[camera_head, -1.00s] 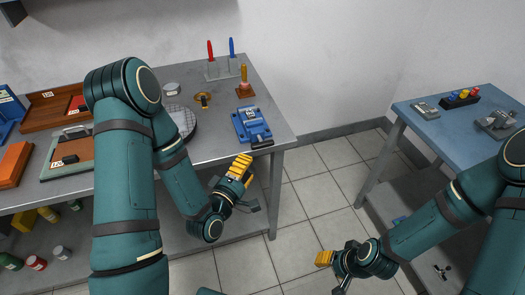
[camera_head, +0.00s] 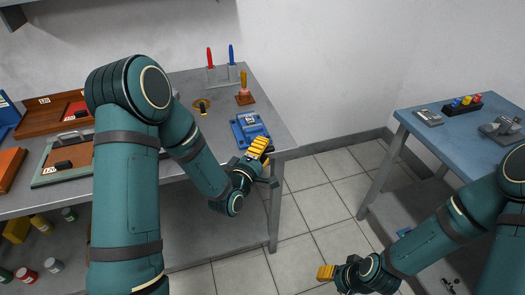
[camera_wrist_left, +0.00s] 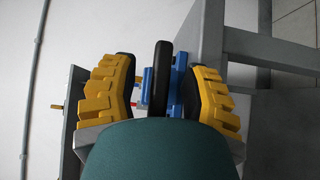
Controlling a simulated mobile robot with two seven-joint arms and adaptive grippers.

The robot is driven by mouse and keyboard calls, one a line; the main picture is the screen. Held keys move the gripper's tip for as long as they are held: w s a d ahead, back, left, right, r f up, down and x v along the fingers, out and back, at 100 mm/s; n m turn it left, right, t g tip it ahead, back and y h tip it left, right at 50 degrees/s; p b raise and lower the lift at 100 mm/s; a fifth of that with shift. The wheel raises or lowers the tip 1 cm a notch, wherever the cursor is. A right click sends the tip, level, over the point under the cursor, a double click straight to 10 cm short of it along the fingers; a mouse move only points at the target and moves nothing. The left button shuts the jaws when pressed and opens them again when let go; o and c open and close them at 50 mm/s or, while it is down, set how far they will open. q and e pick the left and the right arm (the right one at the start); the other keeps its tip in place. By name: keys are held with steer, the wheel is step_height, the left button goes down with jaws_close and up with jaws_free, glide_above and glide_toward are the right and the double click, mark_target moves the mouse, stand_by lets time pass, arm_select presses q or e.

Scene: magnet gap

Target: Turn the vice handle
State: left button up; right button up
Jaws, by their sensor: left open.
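The blue vice (camera_head: 249,126) sits at the right front corner of the grey workbench. My left gripper (camera_head: 259,150) is at the bench's front edge, just in front of the vice, and hides the vice's front end in the head view. In the left wrist view its two yellow fingers are open. The black vice handle (camera_wrist_left: 161,75) shows between them, with a clear space on both sides, and the blue vice (camera_wrist_left: 178,82) is behind it. My right gripper (camera_head: 327,273) is low over the tiled floor, away from the vice; its fingers are too small to judge.
A blue table (camera_head: 457,134) with small devices is at the right. Open floor lies between.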

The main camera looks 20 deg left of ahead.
arm_select(q)
jaws_close()
steer(key=shift+r, duration=0.1)
stand_by(0.3)
